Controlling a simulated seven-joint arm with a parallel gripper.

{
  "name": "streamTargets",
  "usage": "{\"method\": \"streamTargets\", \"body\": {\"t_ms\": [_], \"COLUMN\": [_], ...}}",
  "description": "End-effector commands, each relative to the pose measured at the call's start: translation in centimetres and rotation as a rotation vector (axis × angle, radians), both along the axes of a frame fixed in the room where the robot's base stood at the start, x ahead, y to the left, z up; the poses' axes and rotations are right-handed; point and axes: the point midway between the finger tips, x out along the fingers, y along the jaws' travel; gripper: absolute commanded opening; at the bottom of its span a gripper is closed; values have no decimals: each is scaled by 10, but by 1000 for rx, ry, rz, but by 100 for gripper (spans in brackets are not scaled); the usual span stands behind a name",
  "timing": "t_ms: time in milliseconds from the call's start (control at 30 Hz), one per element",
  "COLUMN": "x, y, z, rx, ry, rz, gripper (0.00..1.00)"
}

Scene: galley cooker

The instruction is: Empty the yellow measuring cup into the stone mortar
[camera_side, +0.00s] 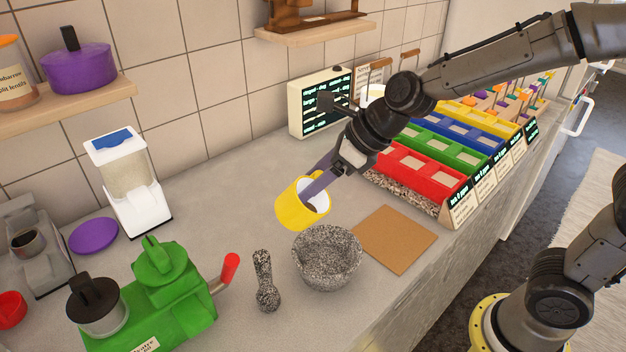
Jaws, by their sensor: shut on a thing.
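The yellow measuring cup (290,207) is held in the air by my gripper (318,186), just behind and slightly left of the stone mortar. My gripper is shut on the cup's right side, with a finger reaching into its mouth. The cup is tilted, its mouth facing right and toward the camera. Something dark shows inside it, but I cannot tell what. The speckled grey stone mortar (327,275) stands upright on the counter. The part of its inside that shows looks bare stone.
A speckled pestle (266,285) stands left of the mortar, and a brown board (394,239) lies right of it. A green grinder (165,290) with a red handle is at the front left. Coloured bins (415,168) fill the right back. The counter behind the cup is clear.

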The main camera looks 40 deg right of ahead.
Motion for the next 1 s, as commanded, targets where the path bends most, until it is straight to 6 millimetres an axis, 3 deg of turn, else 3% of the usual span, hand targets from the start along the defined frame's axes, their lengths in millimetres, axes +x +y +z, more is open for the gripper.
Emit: {"method": "streamTargets", "body": {"t_ms": [467, 1000], "x": [0, 0], "y": [-1, -2], "z": [1, 1], "rx": [64, 69], "ry": [-110, -121], "rz": [-4, -5], "gripper": [0, 0]}}
